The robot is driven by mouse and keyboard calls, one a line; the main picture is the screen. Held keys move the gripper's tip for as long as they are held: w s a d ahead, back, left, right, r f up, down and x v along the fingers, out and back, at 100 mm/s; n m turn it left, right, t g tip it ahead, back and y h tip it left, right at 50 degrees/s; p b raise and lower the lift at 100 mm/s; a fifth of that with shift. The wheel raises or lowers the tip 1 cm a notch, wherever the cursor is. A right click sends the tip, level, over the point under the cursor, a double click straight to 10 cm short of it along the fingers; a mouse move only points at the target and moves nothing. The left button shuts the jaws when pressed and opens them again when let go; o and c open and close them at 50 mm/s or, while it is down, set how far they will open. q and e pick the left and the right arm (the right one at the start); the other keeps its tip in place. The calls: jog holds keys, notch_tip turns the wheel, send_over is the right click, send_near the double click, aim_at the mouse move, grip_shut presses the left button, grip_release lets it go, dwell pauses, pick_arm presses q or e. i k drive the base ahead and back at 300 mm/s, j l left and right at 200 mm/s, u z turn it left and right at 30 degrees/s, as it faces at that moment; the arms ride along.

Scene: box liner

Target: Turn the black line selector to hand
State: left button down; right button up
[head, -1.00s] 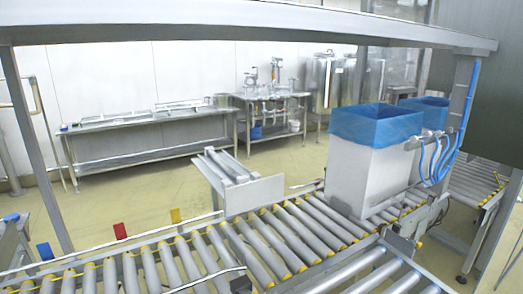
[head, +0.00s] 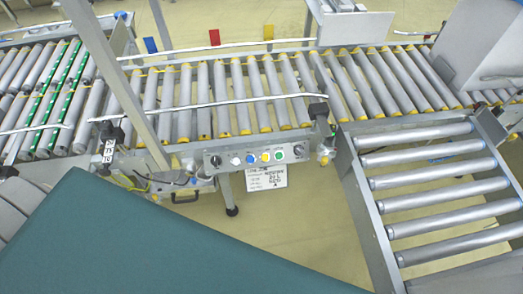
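A grey control panel (head: 256,165) is mounted on the near side of the roller conveyor, around the middle of the head view. It carries a dark round knob (head: 215,160) at its left end and another dark knob (head: 299,149) at its right end. White, blue, yellow and green buttons sit in a row between them. The knobs are too small to read their labels or pointing direction. Neither of my grippers is in view.
A roller conveyor (head: 240,95) runs behind the panel, and a lower roller section (head: 440,185) lies to the right. A white label sheet (head: 267,179) hangs below the panel. A large flat teal surface (head: 140,235) covers the lower left. Yellow floor (head: 290,215) shows below the panel.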

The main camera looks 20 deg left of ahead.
aim_at(215, 161)
jog(key=k+j+u, duration=0.15)
jog(key=u, duration=0.9)
